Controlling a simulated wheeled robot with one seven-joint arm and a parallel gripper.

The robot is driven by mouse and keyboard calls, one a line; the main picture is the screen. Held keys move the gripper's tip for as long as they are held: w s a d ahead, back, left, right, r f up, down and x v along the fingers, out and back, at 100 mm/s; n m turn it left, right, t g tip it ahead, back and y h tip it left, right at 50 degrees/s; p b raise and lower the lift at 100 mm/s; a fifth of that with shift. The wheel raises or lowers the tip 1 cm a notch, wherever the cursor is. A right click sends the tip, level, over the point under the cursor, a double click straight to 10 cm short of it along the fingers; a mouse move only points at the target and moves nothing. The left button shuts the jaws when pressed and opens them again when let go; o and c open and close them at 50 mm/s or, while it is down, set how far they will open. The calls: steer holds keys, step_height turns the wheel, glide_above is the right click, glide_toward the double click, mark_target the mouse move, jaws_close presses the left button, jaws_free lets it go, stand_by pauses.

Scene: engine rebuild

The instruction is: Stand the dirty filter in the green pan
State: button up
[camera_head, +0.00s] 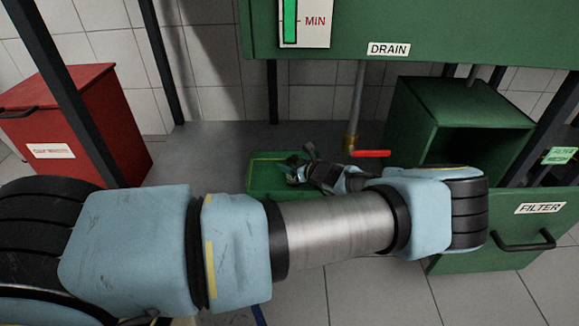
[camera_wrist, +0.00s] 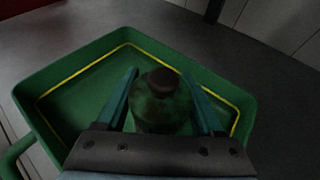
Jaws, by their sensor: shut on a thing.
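The dirty filter (camera_wrist: 158,108) is a dark, grimy green cylinder with a brownish cap-like end. It sits between the two teal fingers of my gripper (camera_wrist: 160,76), which is shut on it. The green pan (camera_wrist: 78,62) is a shallow tray with a yellow line inside its walls. In the wrist view the filter is inside the pan's outline and looks roughly upright. I cannot tell whether its base touches the pan floor. In the head view my gripper (camera_head: 296,170) is over the pan (camera_head: 262,163), and my arm hides the pan's near part.
A drain pipe with a red valve handle (camera_head: 371,153) comes down just right of the pan. A green housing (camera_head: 425,110) and an open drawer labelled FILTER (camera_head: 520,232) are further right. A red bin (camera_head: 75,110) stands left. Grey surface behind the pan is clear.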

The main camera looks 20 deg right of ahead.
steer(key=o, duration=1.5)
steer(key=shift+r, duration=0.25)
steer(key=p+v, duration=0.4)
steer(key=v, duration=0.8)
steer(key=shift+f, duration=0.15)
